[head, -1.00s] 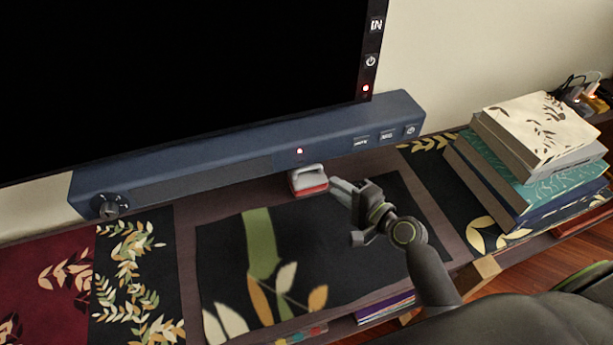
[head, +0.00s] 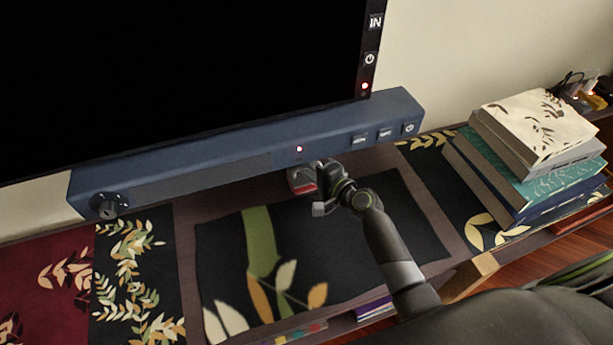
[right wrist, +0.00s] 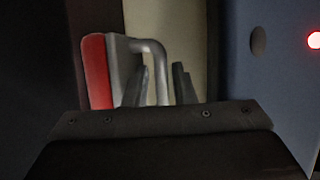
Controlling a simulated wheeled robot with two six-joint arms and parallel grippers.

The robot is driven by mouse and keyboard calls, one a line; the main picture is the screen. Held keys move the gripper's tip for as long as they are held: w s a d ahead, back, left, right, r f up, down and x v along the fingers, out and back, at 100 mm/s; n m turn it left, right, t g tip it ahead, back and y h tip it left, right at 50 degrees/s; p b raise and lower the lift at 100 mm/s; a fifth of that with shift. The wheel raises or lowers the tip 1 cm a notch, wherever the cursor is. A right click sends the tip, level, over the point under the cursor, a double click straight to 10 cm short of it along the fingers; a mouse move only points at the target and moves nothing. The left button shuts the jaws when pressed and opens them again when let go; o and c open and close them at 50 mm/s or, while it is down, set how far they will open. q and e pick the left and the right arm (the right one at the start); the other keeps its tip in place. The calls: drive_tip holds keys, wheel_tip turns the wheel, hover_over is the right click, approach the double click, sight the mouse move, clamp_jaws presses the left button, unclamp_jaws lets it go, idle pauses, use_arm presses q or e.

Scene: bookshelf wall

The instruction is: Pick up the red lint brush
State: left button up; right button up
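The red lint brush (head: 301,180), with a grey top and a loop handle, sits on the shelf top in front of the blue soundbar. My right gripper (head: 318,180) is right at it and hides part of it in the head view. In the right wrist view the brush (right wrist: 97,72) shows its red side and grey handle. There the two fingers of my right gripper (right wrist: 160,88) are apart, with part of the handle seen between or just beyond them. I cannot tell whether they touch it. My left gripper is not in view.
The blue soundbar (head: 210,160) stands close behind the brush, under a large black screen (head: 180,70). A stack of books (head: 530,150) stands on the right. A dark leaf-patterned mat (head: 370,240) covers the shelf in front and lies flat.

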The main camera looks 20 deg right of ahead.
clamp_jaws()
drive_tip(key=shift+r, duration=0.25)
